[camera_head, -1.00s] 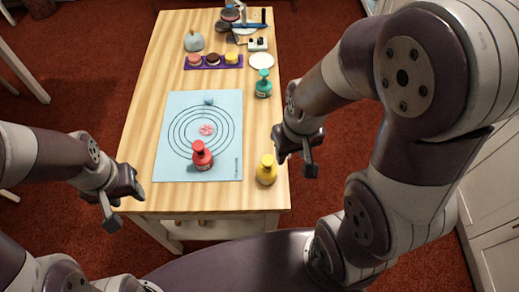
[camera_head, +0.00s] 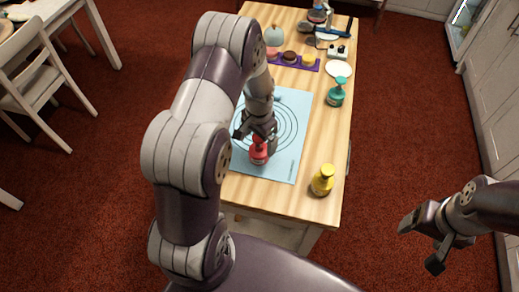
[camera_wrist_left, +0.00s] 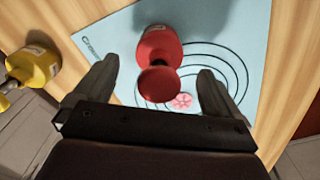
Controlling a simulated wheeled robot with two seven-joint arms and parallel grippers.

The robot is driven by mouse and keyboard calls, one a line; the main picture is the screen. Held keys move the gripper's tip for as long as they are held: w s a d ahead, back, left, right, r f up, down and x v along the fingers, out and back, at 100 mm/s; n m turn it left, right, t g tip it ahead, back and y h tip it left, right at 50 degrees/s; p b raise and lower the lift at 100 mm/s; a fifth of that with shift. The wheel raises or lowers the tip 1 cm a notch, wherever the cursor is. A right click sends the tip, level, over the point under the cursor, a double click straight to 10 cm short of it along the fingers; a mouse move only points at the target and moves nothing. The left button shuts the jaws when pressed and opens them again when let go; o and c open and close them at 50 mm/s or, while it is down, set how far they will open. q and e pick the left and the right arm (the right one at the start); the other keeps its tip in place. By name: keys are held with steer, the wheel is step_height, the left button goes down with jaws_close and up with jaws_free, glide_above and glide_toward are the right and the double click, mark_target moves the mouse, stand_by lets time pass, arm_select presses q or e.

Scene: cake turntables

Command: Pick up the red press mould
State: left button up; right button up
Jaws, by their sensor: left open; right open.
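The red press mould (camera_head: 259,153) stands upright on the light blue mat (camera_head: 283,171) with printed rings. My left gripper (camera_head: 257,138) is open just above the mould, partly covering its top in the head view. In the left wrist view the mould (camera_wrist_left: 159,60) lies between the two open fingers (camera_wrist_left: 150,85), its knob towards me, with no finger visibly touching it. My right gripper (camera_head: 425,245) is open and empty, out to the right beyond the table.
A yellow bottle-shaped mould (camera_head: 322,180) stands near the table's front right, and a teal one (camera_head: 336,92) further back. A pink patterned disc (camera_wrist_left: 181,101) lies on the mat beside the red mould. A purple tray (camera_head: 296,62) with small cakes and a white plate (camera_head: 339,69) stand further back.

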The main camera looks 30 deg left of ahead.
mark_target(259, 148)
arm_select(q)
step_height(259, 148, down, 4)
steer(key=shift+s+r, duration=0.1)
steer(key=shift+r, duration=0.1)
steer(key=c, duration=1.3)
steer(key=shift+o, duration=0.2)
steer(key=shift+r, duration=0.1)
